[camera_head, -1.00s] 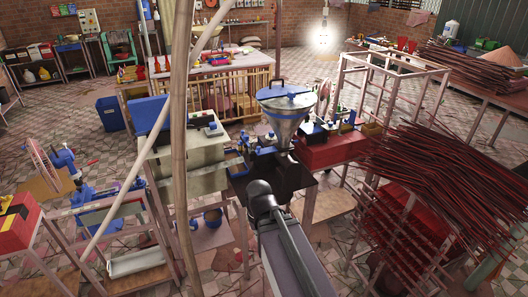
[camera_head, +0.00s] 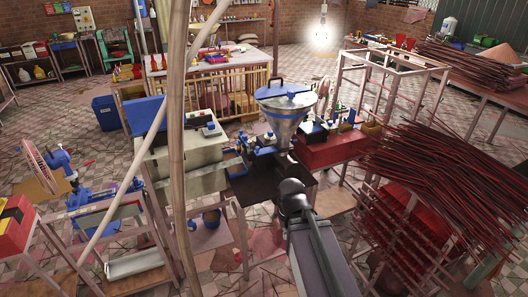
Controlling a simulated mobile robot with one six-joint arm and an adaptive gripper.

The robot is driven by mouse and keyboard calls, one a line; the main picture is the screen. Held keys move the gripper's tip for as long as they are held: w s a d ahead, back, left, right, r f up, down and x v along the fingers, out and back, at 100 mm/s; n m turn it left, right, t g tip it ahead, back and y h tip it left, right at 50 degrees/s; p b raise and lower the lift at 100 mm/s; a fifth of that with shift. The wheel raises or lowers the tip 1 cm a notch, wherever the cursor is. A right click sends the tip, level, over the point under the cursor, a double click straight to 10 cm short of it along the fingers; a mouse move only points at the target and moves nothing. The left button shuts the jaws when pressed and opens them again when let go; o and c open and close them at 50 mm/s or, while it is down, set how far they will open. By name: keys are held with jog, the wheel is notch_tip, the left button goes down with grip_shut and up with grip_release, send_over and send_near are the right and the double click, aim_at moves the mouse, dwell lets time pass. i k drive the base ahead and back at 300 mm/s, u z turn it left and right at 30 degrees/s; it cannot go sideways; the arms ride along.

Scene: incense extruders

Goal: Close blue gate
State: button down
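A steel hopper (camera_head: 285,118) with a blue rim and blue lid stands on the extruder in the middle of the view. Blue parts (camera_head: 264,141) sit at and left of its lower end; which of them is the blue gate, and whether it is open or closed, I cannot tell. My arm reaches up from the bottom edge, and its black end, with my gripper (camera_head: 291,190), is below and in front of the hopper. It appears apart from the blue parts. The fingers cannot be made out, and no held thing shows.
A dark plate (camera_head: 255,187) lies below the hopper. A red box-like base (camera_head: 330,150) is to its right, and a rack of dark red sticks (camera_head: 440,180) stands farther right. A pale cabinet (camera_head: 185,165) and wooden poles (camera_head: 177,120) are at left. Tiled floor shows between.

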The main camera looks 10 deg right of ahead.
aim_at(258, 152)
jog(key=u, duration=0.05)
jog(key=i, duration=1)
jog(key=z, duration=0.05)
